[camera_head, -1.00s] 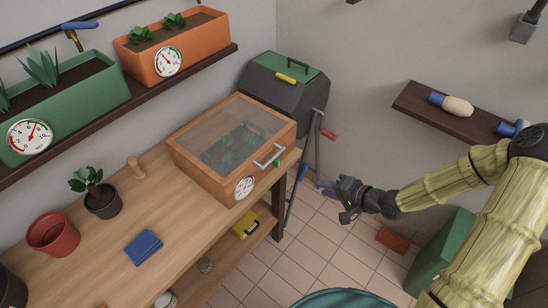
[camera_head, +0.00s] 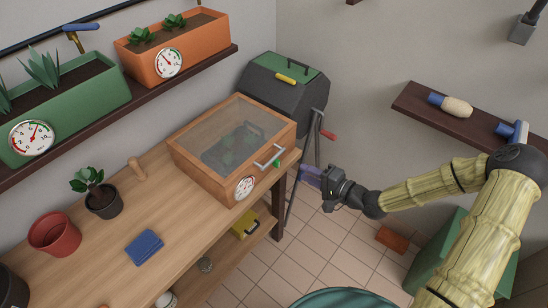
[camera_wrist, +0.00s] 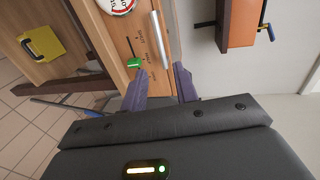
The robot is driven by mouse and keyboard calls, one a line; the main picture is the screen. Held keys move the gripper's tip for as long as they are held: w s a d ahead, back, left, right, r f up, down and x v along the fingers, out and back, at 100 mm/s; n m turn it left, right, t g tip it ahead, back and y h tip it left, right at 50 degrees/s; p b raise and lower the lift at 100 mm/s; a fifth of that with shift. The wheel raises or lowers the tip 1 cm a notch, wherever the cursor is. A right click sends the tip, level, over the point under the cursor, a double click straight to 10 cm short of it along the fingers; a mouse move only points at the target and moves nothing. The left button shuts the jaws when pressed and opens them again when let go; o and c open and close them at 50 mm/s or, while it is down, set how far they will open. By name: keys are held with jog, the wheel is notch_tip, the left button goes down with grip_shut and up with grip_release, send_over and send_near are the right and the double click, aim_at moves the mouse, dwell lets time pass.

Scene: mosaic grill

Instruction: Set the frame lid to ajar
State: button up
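The wooden frame (camera_head: 205,178) stands on the bench, and its glazed lid (camera_head: 222,128) looks shut. A silver bar handle (camera_head: 268,155) is at the lid's front right; it also shows in the wrist view (camera_wrist: 160,40). A green pointer (camera_head: 278,162) sits on the front face beside small labels and a slot; it also shows in the wrist view (camera_wrist: 134,63). My gripper (camera_head: 307,176) is in front of the frame, right of and slightly below the handle. In the wrist view its purple fingers (camera_wrist: 160,84) are apart and empty, short of the front face.
A dark grill (camera_head: 285,100) with a red-knobbed side handle stands behind the frame. A wall shelf (camera_head: 480,125) is above my arm at the right. A yellow box (camera_head: 246,228) sits on the bench's lower shelf. Floor between bench and arm is mostly clear.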

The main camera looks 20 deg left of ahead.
aim_at(274, 157)
jog(key=p+x, duration=0.2)
jog(key=x, duration=1.1)
jog(key=shift+w+a+f+p, duration=0.1)
jog(key=shift+w+a+p, duration=0.05)
jog(key=shift+a+p, duration=0.15)
jog(key=shift+c, duration=0.4)
grip_shut()
